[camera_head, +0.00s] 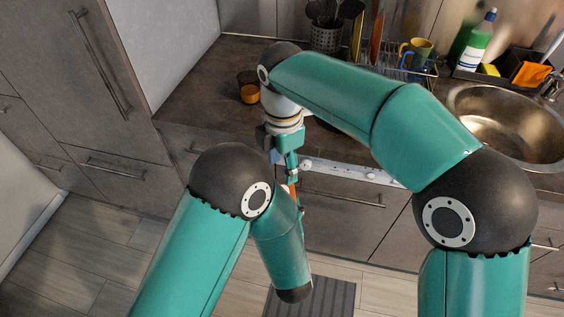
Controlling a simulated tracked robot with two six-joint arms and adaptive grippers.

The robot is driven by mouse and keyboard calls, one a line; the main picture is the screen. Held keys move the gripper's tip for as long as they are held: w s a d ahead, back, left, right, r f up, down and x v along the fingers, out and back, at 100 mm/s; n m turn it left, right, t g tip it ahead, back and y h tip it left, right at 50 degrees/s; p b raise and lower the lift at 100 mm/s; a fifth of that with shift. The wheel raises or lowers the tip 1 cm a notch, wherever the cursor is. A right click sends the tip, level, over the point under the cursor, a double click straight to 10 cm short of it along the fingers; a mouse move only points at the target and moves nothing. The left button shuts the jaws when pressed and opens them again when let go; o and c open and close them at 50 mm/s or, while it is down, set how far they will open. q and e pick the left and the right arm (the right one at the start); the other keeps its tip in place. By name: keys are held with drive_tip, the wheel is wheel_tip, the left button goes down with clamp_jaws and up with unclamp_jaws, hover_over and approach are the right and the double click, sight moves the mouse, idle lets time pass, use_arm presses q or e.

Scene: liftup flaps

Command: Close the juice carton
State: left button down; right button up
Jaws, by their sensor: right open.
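My right arm reaches in from the right and bends down at the counter's front edge. My right gripper (291,176) hangs below its wrist, seen from above and partly hidden behind my left arm's elbow. It is open. A small orange patch shows beside its fingers, but I cannot tell what it belongs to. No juice carton can be made out; my arms cover much of the middle of the view. My left arm comes in from the lower left and folds down toward the floor. Its gripper is not in view.
A glass with orange contents (249,90) stands on the dark counter (195,95), left of my right wrist. A utensil holder (326,38), dish rack (385,62), soap bottle (475,45) and sink (505,125) are behind and right. Drawers (340,215) lie below the counter.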

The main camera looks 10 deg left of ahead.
drive_tip(key=shift+f, duration=4.05)
clamp_jaws()
drive_tip(key=m, duration=0.5)
drive_tip(key=shift+w+a, duration=0.1)
drive_tip(key=m, duration=0.4)
drive_tip(key=shift+m, duration=0.3)
drive_tip(key=m, duration=1.1)
drive_tip(key=shift+o, duration=0.2)
unclamp_jaws()
